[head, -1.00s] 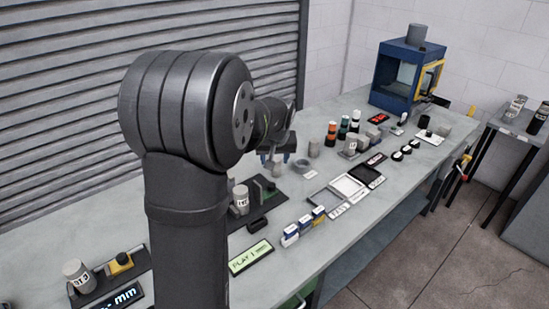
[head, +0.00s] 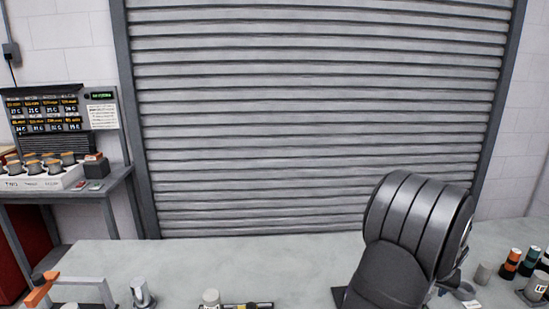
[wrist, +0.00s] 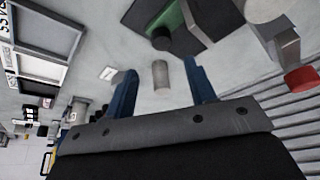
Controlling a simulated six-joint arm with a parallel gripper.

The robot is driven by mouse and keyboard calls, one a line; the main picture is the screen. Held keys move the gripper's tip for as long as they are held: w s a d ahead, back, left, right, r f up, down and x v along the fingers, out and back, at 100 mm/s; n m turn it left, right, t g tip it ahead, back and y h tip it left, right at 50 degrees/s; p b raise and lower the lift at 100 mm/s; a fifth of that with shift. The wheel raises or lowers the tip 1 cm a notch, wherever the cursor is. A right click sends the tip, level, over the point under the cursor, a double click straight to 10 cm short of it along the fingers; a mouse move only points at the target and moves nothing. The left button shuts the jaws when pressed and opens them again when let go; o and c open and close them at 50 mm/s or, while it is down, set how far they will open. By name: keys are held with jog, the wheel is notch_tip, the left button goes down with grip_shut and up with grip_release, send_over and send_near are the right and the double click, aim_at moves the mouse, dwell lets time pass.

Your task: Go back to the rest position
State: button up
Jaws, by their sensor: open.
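My gripper (wrist: 160,70) shows in the wrist view as two blue fingers spread apart with nothing held between them. A small grey cylinder (wrist: 161,75) shows in the gap on the pale bench, clear of both fingers. In the head view my dark grey arm stands at the lower right and hides most of the gripper.
The bench (head: 270,262) has bare room left of my arm. Orange- and teal-banded bottles (head: 511,263) stand at the right edge. The wrist view shows a dark plate with a green block (wrist: 170,20), frames (wrist: 40,55) and a red-ended part (wrist: 300,79).

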jog(key=x, duration=0.8)
